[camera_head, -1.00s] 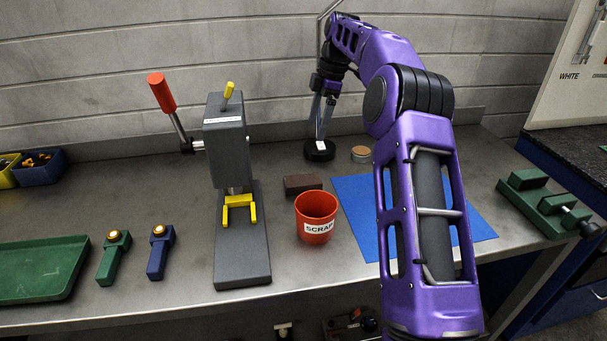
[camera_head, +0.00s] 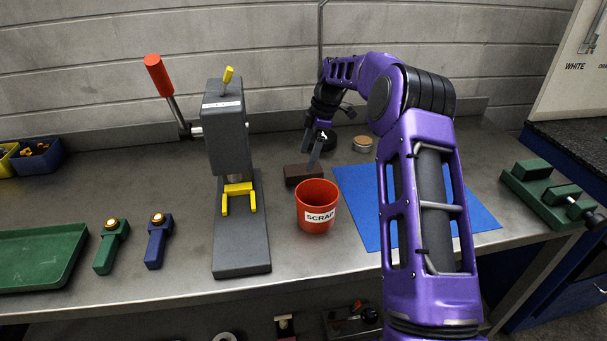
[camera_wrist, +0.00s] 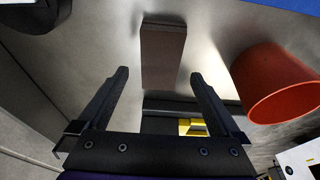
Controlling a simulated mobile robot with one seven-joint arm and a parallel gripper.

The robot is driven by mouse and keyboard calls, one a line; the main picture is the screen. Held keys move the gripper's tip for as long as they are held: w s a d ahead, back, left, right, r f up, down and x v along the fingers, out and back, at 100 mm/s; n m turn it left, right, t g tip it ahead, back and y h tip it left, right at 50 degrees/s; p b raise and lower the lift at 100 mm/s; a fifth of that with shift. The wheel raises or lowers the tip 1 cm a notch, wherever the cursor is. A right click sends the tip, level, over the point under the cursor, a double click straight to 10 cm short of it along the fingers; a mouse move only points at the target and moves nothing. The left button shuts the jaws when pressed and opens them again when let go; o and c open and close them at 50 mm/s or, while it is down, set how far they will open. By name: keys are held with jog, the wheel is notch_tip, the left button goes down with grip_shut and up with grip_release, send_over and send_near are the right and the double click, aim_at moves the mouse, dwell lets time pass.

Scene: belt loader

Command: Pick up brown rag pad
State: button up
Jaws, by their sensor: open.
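The brown rag pad (camera_head: 303,175) is a dark brown block lying on the steel bench, behind the red scrap bin and right of the press. In the wrist view the pad (camera_wrist: 163,55) lies ahead of the fingers, roughly between their lines. My gripper (camera_head: 315,150) is open and empty, with its fingers pointing down close above and behind the pad. In the wrist view my gripper (camera_wrist: 160,80) shows both fingers spread wide, with nothing held. I cannot tell whether a finger touches the pad.
A red bin (camera_head: 315,212) marked SCRAP stands just in front of the pad. The grey press (camera_head: 228,140) with a red-knobbed lever stands to the left. A blue mat (camera_head: 358,195) lies to the right. A round tin (camera_head: 362,144) and a black round base (camera_head: 326,141) are behind.

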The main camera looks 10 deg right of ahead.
aim_at(304, 169)
jog(key=x, duration=0.4)
jog(key=shift+f, duration=0.15)
jog(key=c, duration=1.3)
notch_tip(304, 169, up, 10)
jog(key=shift+p, duration=0.3)
jog(key=o, duration=0.9)
jog(key=shift+c, duration=0.2)
jog(key=c, duration=0.7)
jog(key=shift+s, duration=0.1)
